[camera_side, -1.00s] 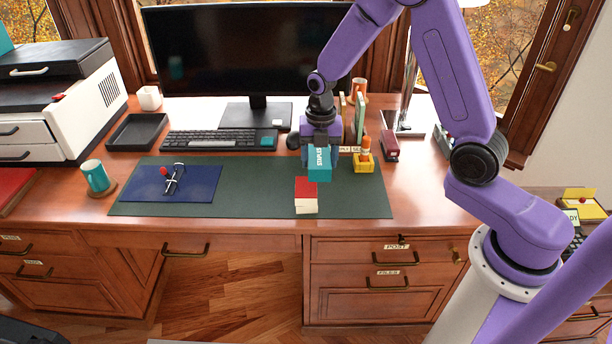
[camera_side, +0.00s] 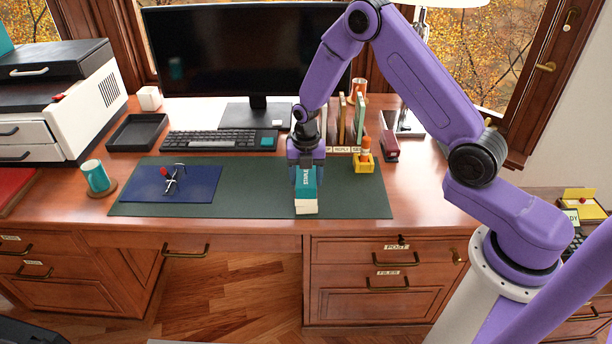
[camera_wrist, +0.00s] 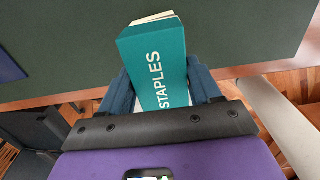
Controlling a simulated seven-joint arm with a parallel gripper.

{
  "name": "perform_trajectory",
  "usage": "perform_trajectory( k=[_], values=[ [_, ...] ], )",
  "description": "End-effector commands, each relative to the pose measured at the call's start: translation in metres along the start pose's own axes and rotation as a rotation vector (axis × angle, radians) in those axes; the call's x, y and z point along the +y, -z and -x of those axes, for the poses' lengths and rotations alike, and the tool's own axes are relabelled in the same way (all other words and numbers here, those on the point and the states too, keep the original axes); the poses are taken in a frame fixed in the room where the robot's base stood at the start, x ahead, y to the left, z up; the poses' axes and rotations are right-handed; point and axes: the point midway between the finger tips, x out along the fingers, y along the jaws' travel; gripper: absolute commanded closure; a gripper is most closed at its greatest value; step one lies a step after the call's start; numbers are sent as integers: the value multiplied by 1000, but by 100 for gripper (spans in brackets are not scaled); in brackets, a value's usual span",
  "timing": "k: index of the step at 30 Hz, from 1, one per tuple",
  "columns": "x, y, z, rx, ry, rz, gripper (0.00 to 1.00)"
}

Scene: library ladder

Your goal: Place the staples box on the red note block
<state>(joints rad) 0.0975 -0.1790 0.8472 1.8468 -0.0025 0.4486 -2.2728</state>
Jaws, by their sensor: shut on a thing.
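The teal staples box (camera_side: 306,185) with white lettering is held in my gripper (camera_side: 305,178), in line with the red note block. In the wrist view the box (camera_wrist: 158,62) sits between my two dark blue fingers (camera_wrist: 163,92). The note block (camera_side: 306,208) lies on the green desk mat (camera_side: 255,200) near its front edge; only its pale page side shows below the box in the side view. Its red top is hidden. In the wrist view a pale strip of the block (camera_wrist: 153,17) shows beyond the box. I cannot tell whether box and block touch.
A yellow holder (camera_side: 363,164) with an orange-topped item stands to the right, in front of upright files (camera_side: 350,125). The keyboard (camera_side: 218,140) and monitor stand behind.

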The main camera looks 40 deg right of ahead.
Motion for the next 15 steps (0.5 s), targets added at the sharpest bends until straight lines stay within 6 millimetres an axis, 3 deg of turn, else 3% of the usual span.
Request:
perform_trajectory(
  k=[8,9,11,15],
  values=[
    [0,0,-2,-1,-1,0,74],
    [0,0,-3,-1,-1,0,31],
    [0,0,-2,-1,-1,0,12],
    [0,0,-2,-1,-1,0,12]
  ],
)
